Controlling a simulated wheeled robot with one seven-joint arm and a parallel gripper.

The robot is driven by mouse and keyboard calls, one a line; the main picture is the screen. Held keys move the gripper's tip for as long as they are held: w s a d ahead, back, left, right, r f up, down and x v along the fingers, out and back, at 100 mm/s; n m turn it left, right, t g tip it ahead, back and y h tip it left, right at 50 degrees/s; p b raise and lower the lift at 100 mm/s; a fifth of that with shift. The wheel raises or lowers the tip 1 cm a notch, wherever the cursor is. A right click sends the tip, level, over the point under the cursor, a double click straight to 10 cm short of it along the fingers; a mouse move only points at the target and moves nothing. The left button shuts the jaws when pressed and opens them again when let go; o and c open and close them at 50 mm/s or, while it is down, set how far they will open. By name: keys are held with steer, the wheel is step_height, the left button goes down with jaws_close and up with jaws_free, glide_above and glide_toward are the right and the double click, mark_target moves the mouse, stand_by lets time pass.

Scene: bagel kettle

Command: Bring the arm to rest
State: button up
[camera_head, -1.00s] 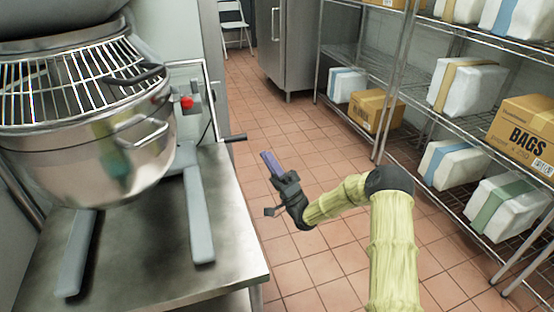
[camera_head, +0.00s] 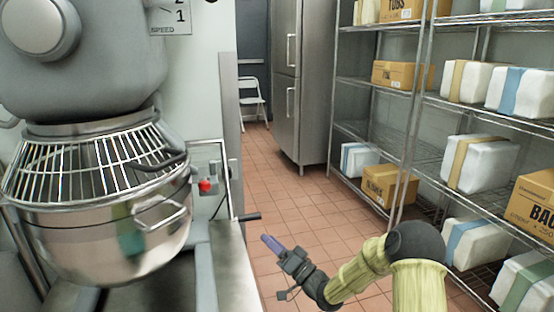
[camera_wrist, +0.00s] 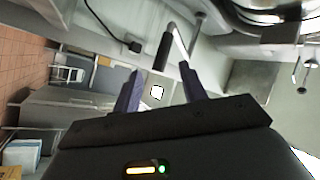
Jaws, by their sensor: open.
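My gripper (camera_head: 271,245) is in the lower middle of the head view, at the end of my yellow-green sleeved arm. It is over the tiled floor, to the right of the steel table with the mixer. In the wrist view, my gripper (camera_wrist: 160,85) shows two purple-grey fingers apart with nothing between them. It is open and empty, and touches nothing that I can see.
A large mixer with a steel bowl (camera_head: 110,240) and wire guard stands at the left. A crank handle (camera_head: 247,217) sticks out near my gripper. Wire shelves with boxes (camera_head: 390,186) stand at the right. The tiled floor (camera_head: 300,200) between is clear.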

steer(key=s+d+f+g+h, duration=0.5)
steer(key=s+d+h, duration=0.55)
steer(key=h, duration=0.35)
steer(key=s+d+r+m+g+h+p, duration=0.1)
steer(key=s+d+g, duration=0.2)
steer(key=s, duration=0.7)
steer(key=s+d+g+h, duration=0.2)
steer(key=s+d+g, duration=0.15)
steer(key=s, duration=0.65)
step_height(320, 180, up, 38)
steer(key=p, duration=3.8)
steer(key=shift+w+a, duration=0.2)
steer(key=shift+a, duration=0.25)
steer(key=shift+w, duration=0.1)
steer(key=shift+s, duration=0.2)
